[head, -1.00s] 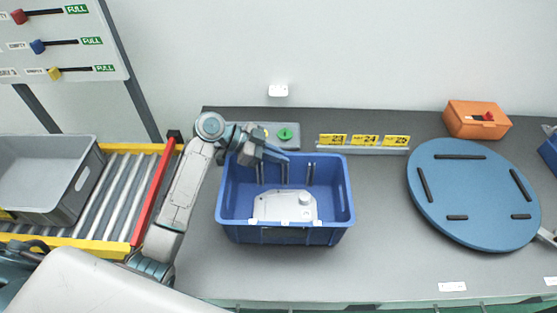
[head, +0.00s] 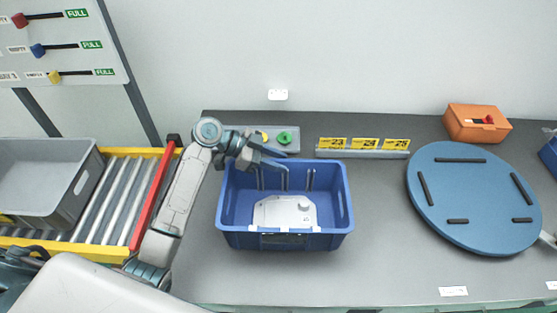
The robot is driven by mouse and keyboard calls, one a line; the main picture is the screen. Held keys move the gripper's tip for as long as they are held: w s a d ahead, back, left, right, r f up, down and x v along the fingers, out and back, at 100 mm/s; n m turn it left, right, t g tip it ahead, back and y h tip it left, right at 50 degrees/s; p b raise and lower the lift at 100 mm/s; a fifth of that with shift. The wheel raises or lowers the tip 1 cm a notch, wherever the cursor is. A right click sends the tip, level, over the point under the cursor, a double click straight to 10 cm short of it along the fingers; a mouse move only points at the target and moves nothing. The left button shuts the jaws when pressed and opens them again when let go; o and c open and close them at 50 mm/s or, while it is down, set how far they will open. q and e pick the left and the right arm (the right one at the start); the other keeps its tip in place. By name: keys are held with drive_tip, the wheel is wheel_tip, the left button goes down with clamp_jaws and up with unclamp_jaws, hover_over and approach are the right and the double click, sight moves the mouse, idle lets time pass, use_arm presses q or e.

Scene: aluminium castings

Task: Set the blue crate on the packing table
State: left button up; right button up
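The blue crate (head: 285,242) sits upright on the grey packing table (head: 385,240), left of the table's middle. I cannot tell whether a finger touches the rim. My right gripper is not in view.
A round blue turntable (head: 470,190) with dark bars and an orange box (head: 477,122) are at the right. A green button (head: 284,138) and yellow labels (head: 364,143) line the back. A roller conveyor (head: 110,200) with a grey crate (head: 40,180) is at left.

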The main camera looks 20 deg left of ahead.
use_arm(q)
drive_tip(key=p+v, duration=0.1)
drive_tip(key=v, duration=0.9)
drive_tip(key=shift+a+r+p, duration=0.1)
drive_tip(key=shift+a+p, duration=0.1)
drive_tip(key=shift+p, duration=0.15)
drive_tip(key=shift+s+a+r, duration=0.2)
drive_tip(key=shift+a+r, duration=0.05)
drive_tip(key=shift+a, duration=0.2)
